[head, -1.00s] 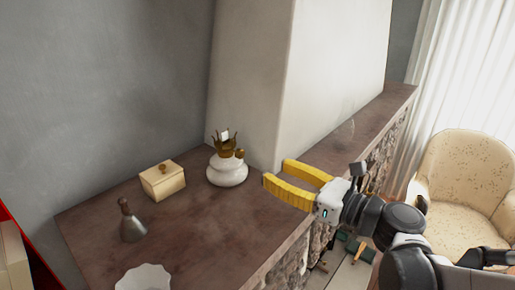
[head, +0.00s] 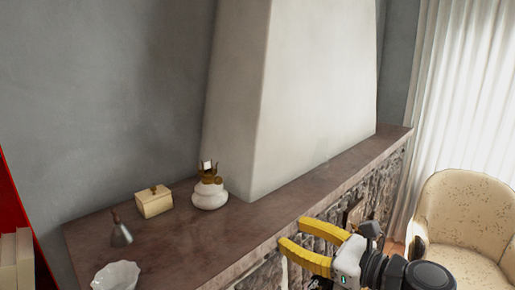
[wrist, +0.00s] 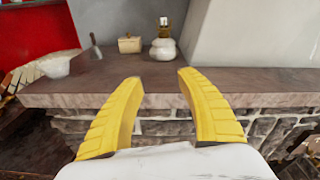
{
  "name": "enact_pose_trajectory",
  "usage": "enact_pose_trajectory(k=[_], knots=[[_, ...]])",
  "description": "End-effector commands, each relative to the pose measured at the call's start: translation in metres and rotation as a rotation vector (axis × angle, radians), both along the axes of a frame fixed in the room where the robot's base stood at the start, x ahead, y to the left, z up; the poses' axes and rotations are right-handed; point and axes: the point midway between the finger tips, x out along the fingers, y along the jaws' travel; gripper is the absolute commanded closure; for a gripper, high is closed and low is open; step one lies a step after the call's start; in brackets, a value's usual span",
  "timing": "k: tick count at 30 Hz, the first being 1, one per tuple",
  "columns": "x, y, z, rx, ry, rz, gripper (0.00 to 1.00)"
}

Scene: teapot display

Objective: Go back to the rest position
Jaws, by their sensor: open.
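My gripper (head: 290,232) has yellow fingers that are spread apart with nothing between them. In the head view it is at the lower right, in front of the stone mantel's front edge. In the wrist view its fingers (wrist: 160,78) point at the mantel's front edge. A white round pot (head: 209,196) with a gold crown-like piece and a small white item on top stands on the mantel (head: 190,240), apart from my gripper. The pot also shows in the wrist view (wrist: 163,50).
A cream box (head: 154,203), a grey bell-like object (head: 121,233) and a white scalloped bowl (head: 115,276) stand on the mantel's left part. The chimney breast (head: 300,90) rises behind. A patterned armchair (head: 462,215) is at the right.

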Motion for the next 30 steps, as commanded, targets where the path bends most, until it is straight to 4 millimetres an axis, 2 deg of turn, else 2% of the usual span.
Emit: enact_pose_trajectory(k=[6, 11, 14, 18, 21, 24, 30], knots=[[-0.022, 0.008, -0.042, -0.434, -0.133, 0.085, 0.56], [-0.045, 0.001, -0.077, -0.825, -0.263, 0.208, 0.56], [-0.065, -0.012, -0.102, -1.140, -0.379, 0.345, 0.56], [-0.097, -0.049, -0.131, -1.653, -0.583, 0.656, 0.56], [-0.114, -0.077, -0.139, -1.931, -0.701, 0.885, 0.56], [-0.123, -0.096, -0.140, -2.095, -0.773, 1.051, 0.56], [-0.127, -0.108, -0.138, -2.186, -0.812, 1.155, 0.56]])
